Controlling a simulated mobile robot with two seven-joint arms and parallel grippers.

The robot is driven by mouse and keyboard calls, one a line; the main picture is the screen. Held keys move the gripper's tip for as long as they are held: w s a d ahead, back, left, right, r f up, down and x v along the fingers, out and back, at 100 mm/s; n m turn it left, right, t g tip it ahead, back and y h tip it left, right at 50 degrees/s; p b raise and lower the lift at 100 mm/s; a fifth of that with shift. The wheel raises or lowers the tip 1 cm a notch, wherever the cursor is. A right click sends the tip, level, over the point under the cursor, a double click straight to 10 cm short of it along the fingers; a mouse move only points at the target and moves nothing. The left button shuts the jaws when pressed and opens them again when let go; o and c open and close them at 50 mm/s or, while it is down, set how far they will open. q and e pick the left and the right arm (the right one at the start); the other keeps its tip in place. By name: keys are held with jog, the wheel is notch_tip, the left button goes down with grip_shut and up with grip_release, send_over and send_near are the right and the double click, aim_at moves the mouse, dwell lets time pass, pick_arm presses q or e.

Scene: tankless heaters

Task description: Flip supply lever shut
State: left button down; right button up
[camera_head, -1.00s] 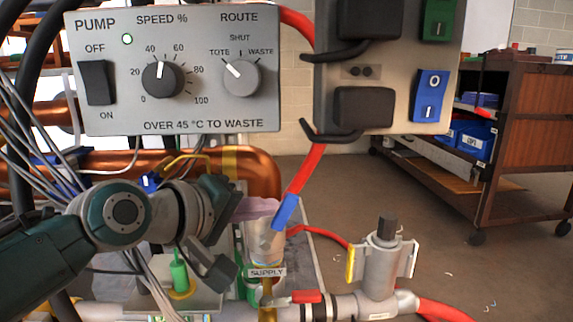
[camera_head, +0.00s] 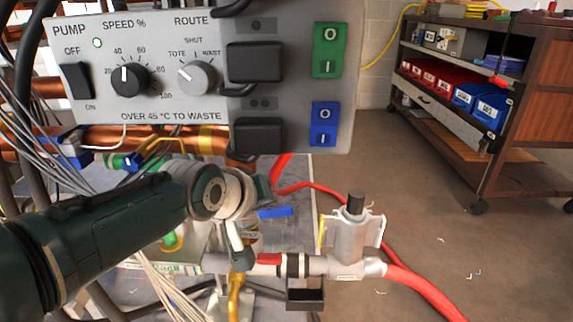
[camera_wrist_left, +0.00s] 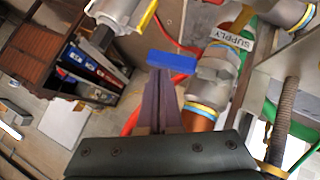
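The supply lever has a blue handle (camera_head: 275,211) that lies nearly level, just right of my left gripper in the head view. In the left wrist view the blue handle (camera_wrist_left: 173,61) crosses at the tips of my left gripper's fingers (camera_wrist_left: 163,78). The fingers look close together, with the handle beyond or against their tips; I cannot tell whether they touch. The SUPPLY tag (camera_wrist_left: 229,57) shows beside the handle on the valve fitting. In the head view my wrist hides most of the fingers and valve. My right gripper is not in view.
The pump control panel (camera_head: 140,75) hangs above my left arm. A brown cart (camera_head: 490,100) stands behind on open floor.

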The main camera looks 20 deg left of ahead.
pick_arm(q)
jog(key=shift+w+d+f+b, duration=0.1)
jog(key=shift+d+f+b, duration=0.25)
jog(key=shift+f, duration=0.25)
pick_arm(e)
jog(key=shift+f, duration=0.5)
pick_arm(q)
jog(key=shift+f, duration=0.2)
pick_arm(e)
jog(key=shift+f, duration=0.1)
